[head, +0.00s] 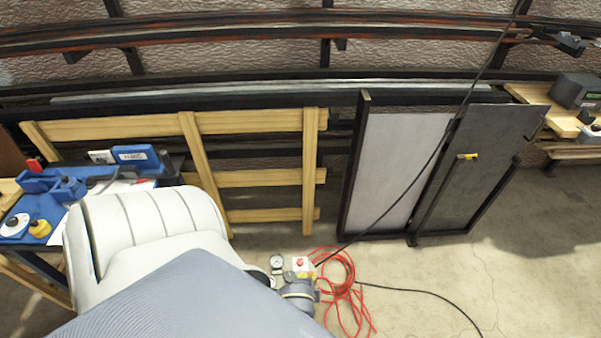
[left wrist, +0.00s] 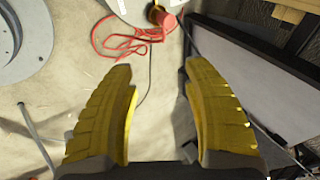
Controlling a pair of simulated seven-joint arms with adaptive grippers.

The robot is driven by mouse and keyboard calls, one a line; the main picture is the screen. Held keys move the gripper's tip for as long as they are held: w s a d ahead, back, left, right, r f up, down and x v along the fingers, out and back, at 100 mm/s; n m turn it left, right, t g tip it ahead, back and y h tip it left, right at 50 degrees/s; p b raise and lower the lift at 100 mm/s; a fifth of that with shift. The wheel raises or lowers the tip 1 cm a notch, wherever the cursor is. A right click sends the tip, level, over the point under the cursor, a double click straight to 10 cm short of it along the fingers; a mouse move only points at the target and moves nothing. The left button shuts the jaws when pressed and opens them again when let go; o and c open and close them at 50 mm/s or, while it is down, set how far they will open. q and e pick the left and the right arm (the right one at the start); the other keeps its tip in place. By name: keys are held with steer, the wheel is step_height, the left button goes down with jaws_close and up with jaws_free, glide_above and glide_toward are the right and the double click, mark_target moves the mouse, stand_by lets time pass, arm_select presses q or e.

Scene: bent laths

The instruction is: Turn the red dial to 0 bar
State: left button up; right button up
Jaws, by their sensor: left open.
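The gauge is too small to read. In the left wrist view a red knob-like part (left wrist: 169,22) shows at the top, against a pale round body (left wrist: 135,8); it appears to be the dial, but no scale is legible. My left gripper (left wrist: 158,70) is open, with its yellow fingers apart and nothing between them. The red part lies beyond the fingertips, apart from them. My right gripper is not in view.
A red hose (head: 338,275) lies coiled on the floor right of the dial, with a black cable beside it. Dark-framed panels (head: 395,175) and a wooden frame (head: 255,178) stand behind. A blue-topped bench (head: 65,188) is at left. The floor at right is mostly clear.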

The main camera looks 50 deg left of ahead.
arm_select(q)
step_height(320, 180, up, 3)
steer(key=w+a+m, duration=0.1)
steer(key=a, duration=0.2)
steer(key=m+g+h, duration=0.3)
steer(key=m+g, duration=0.2)
steer(key=m, duration=0.7)
glide_above(300, 261)
step_height(300, 261, down, 6)
step_height(300, 261, down, 18)
steer(key=shift+d+r, duration=0.1)
steer(key=shift+r, duration=0.15)
steer(key=shift+c, duration=0.3)
jaws_close()
